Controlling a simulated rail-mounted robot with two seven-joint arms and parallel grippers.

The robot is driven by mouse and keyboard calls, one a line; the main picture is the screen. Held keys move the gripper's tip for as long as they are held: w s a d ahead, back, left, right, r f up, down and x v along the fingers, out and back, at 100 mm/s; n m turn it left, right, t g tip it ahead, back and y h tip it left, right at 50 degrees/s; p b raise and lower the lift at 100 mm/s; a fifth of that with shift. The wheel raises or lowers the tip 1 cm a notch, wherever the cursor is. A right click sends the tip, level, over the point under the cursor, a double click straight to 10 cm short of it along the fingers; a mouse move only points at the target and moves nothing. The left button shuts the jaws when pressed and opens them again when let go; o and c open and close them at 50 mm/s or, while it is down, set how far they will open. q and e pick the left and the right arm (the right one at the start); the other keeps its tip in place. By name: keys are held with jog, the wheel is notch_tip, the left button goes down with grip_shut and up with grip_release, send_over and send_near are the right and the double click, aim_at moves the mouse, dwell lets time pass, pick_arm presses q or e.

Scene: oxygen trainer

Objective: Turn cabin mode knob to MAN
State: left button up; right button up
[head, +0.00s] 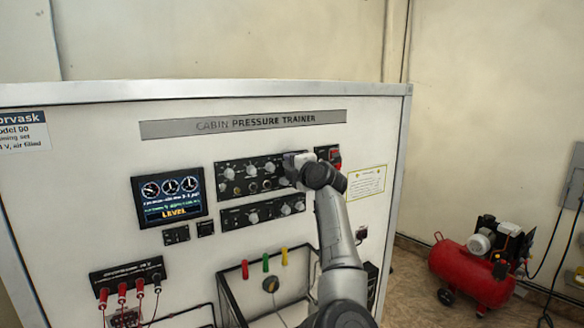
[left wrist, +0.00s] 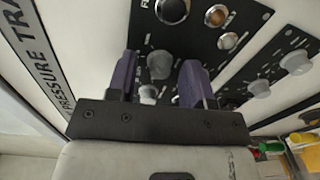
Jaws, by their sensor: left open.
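The black knob panel (head: 252,176) sits on the upright white trainer board and bears several pale knobs. My left gripper (head: 290,166) is at this panel's right end and hides that part of it. In the left wrist view the left gripper (left wrist: 158,72) is open, with purple pads spread to either side. A grey knob (left wrist: 160,65) shows between the pads, with a second pale knob (left wrist: 148,94) nearer the gripper body. I cannot tell whether either pad touches a knob. The small labels are too blurred to identify the cabin mode knob or its setting. My right gripper is not visible.
A second knob panel (head: 262,211) lies just below. A display reading LEVEL (head: 168,196) is to the left, and a red switch (head: 335,157) to the right. Red leads (head: 122,291) and an open-framed bin (head: 262,298) sit lower. A red compressor (head: 470,272) stands on the floor at right.

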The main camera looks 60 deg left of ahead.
pick_arm(q)
jog(key=d+b, duration=0.4)
jog(key=d, duration=0.9)
jog(key=shift+s+d+r+b, duration=0.25)
jog(key=shift+d+b, duration=0.05)
jog(key=shift+d, duration=0.1)
